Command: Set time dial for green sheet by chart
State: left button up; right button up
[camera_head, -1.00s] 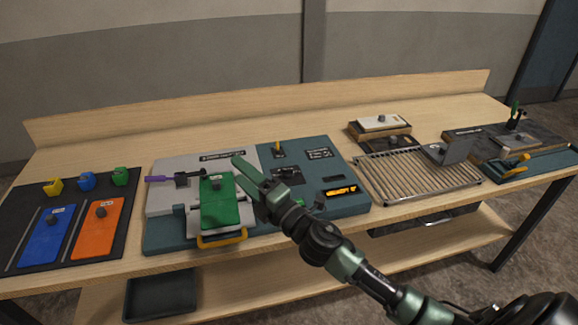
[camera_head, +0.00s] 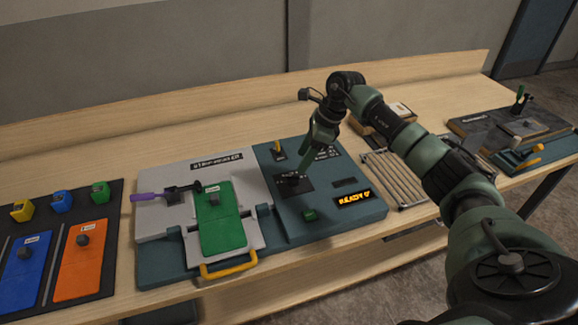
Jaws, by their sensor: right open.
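The green sheet (camera_head: 222,228) lies on the console's (camera_head: 160,262) light plate at left, with a dark knob on it. The console's teal panel holds a dark dial area (camera_head: 292,182), a yellow lever (camera_head: 278,148), a green button (camera_head: 309,214) and an amber display (camera_head: 354,199) that appears to read "READY". A small dark chart label (camera_head: 326,152) is partly hidden by my right gripper. My right gripper (camera_head: 308,160) is open and points down above the dial area; whether it touches the dial cannot be told. My left gripper is not in view.
Blue (camera_head: 22,270) and orange (camera_head: 80,262) sheets lie on a black mat at left, with yellow, blue and green blocks behind. A slatted rack (camera_head: 385,172) is right of the console, partly behind my arm. A yellow handle (camera_head: 228,268) sticks out in front.

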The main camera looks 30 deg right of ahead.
aim_at(294, 176)
jog(key=f, duration=0.1)
jog(key=a+f+p, duration=0.1)
jog(key=f, duration=0.1)
jog(key=shift+s+a+f+p, duration=0.1)
jog(key=shift+s+a+p, duration=0.15)
jog(key=shift+a+p, duration=0.1)
jog(key=shift+w+a+f, duration=0.15)
jog(key=shift+w+f, duration=0.15)
jog(key=shift+f, duration=0.25)
jog(key=shift+w+a+f, duration=0.1)
jog(key=shift+w+f, duration=0.2)
jog(key=shift+f, duration=0.55)
grip_shut()
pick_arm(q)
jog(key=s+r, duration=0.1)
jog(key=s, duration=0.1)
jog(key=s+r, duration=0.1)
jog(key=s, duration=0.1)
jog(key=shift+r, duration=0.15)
